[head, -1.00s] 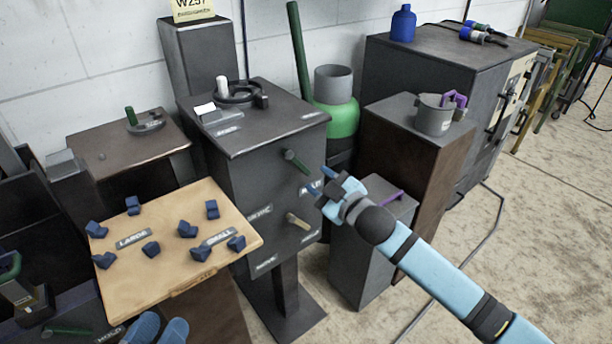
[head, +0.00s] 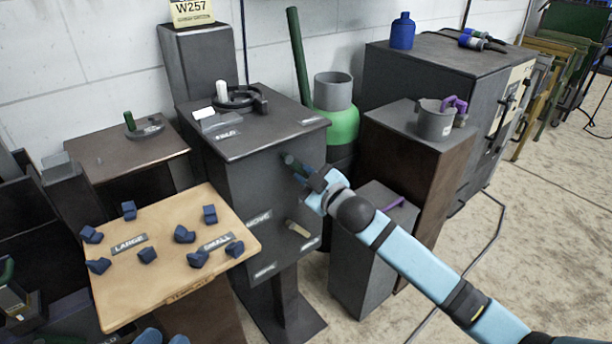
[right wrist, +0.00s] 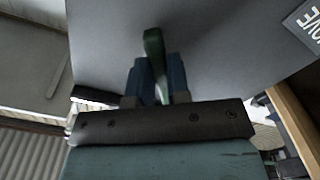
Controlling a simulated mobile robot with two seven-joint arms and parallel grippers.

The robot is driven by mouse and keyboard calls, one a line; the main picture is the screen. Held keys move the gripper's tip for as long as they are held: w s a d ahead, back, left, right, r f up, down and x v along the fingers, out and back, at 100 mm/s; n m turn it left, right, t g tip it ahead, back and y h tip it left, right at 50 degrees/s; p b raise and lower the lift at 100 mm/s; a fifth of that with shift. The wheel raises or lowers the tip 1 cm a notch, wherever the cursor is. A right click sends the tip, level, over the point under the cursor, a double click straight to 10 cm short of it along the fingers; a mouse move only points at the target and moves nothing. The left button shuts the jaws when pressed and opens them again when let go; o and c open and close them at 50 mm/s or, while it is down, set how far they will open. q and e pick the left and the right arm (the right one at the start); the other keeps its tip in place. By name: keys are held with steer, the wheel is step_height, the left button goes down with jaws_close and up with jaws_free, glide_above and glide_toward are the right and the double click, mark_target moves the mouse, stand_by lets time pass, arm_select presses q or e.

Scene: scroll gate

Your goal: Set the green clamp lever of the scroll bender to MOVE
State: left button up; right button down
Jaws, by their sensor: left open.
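The scroll bender is a dark box on a stand (head: 248,168), at the middle of the head view. Its dark green clamp lever (head: 291,161) sticks out of the front face, high on the right. A MOVE label (head: 258,222) is on the same face, lower left of the lever. My right gripper (head: 306,174) is at the lever. In the right wrist view the green lever (right wrist: 154,48) runs between my two blue fingers (right wrist: 158,82); whether they press on it is unclear. My left gripper (head: 164,338) is open at the bottom edge, mostly cut off.
A pale-handled lever (head: 298,229) sits lower on the same face. A wooden board (head: 130,282) with several blue blocks stands at the front left.

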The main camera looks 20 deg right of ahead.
mark_target(267, 182)
arm_select(q)
steer(key=shift+r, duration=0.1)
